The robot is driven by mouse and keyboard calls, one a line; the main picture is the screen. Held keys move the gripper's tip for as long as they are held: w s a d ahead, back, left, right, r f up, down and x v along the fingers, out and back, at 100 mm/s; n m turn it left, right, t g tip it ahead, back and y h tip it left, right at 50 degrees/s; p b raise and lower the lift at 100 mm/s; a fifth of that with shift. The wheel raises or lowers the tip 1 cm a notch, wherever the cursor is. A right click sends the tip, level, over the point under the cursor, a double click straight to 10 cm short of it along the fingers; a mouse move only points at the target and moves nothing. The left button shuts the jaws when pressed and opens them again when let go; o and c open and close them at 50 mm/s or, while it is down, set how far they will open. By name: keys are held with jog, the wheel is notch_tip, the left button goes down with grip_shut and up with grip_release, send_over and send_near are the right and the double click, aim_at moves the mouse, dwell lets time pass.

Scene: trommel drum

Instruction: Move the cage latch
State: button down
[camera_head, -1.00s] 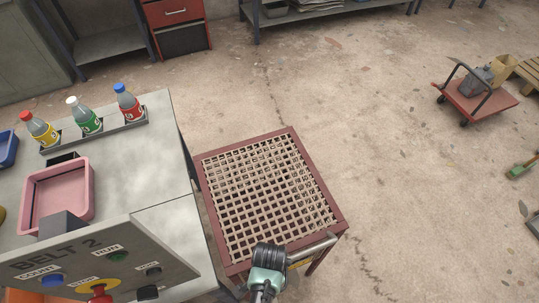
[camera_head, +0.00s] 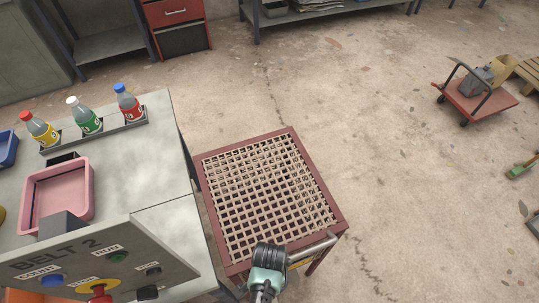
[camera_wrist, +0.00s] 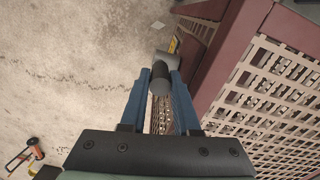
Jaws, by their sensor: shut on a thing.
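The cage is a maroon-framed box with a beige lattice top (camera_head: 268,192); its side also shows in the wrist view (camera_wrist: 265,95). In the wrist view the cage latch (camera_wrist: 160,79) shows a short dark grip with a grey rounded end, beside the maroon frame. My gripper (camera_wrist: 160,84) has its two blue fingers on either side of the dark grip, shut on it. In the head view my gripper (camera_head: 268,257) is at the cage's near edge, next to a grey metal bar (camera_head: 314,247). The gripper hides the latch's grip there.
A grey table stands left of the cage, with a pink tray (camera_head: 25,205), several bottles in a rack, and the BELT 2 control panel (camera_head: 130,245) in front. A red cart (camera_head: 480,103) is at the far right.

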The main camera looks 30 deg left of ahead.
jog(key=shift+w+d+g+y, duration=0.4)
jog(key=shift+w+g, duration=0.05)
jog(key=shift+g, duration=0.15)
jog(key=shift+w+d+f+g+y+b, duration=0.15)
jog(key=shift+w+d+g+y+b, duration=0.15)
jog(key=shift+g+y+b, duration=0.25)
jog(key=c, duration=0.9)
grip_release()
jog(key=v, duration=1.3)
jog(key=shift+w, duration=0.1)
